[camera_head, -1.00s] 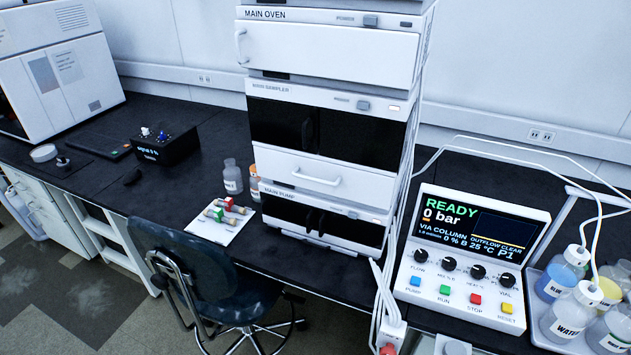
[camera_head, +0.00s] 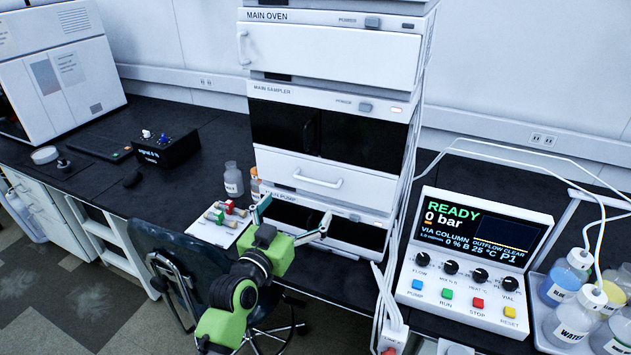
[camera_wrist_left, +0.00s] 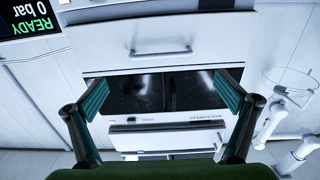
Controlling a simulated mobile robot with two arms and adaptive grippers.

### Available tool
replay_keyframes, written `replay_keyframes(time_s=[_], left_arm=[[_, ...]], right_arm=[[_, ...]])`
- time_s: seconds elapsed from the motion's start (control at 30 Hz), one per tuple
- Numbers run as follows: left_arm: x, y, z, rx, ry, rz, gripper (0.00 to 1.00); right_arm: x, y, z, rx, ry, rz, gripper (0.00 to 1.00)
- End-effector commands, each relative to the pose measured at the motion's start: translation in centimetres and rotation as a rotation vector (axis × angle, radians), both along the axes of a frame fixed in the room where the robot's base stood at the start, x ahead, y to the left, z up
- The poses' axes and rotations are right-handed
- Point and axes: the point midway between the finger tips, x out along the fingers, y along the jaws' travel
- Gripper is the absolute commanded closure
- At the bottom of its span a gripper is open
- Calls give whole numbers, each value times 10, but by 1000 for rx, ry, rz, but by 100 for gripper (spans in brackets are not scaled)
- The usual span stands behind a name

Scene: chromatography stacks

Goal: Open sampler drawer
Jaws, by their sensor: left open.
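The sampler drawer (camera_head: 275,164) is a white front panel under the dark windows of the main sampler (camera_head: 262,97). It looks closed, flush with the stack. Its white bar handle (camera_head: 318,182) is in plain view. My left gripper (camera_head: 293,216) is open and empty, in front of the main pump and below the handle in the head view. In the left wrist view the scene is upside down. The handle (camera_wrist_left: 160,53) shows there, above the dark windows and between the spread fingers (camera_wrist_left: 160,95) from side to side, apart from them. My right gripper is not in view.
The control panel (camera_head: 469,215) reads READY, 0 bar, to the right of the stack. Cables run along the stack's right side. Bottles (camera_head: 233,179) and a white tray of vials (camera_head: 211,236) stand to the left. A chair (camera_head: 165,262) is in front of the bench.

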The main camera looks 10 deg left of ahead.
Motion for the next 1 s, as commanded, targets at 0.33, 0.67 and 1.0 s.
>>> replay_keyframes(time_s=[0.33,0.67,1.0], left_arm=[[69,-14,1,-2,0,-1,2],[104,-21,0,-1,1,-1,2],[107,-21,-1,-1,1,-1,2]], right_arm=[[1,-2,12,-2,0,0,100],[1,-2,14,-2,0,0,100],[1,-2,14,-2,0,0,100]])
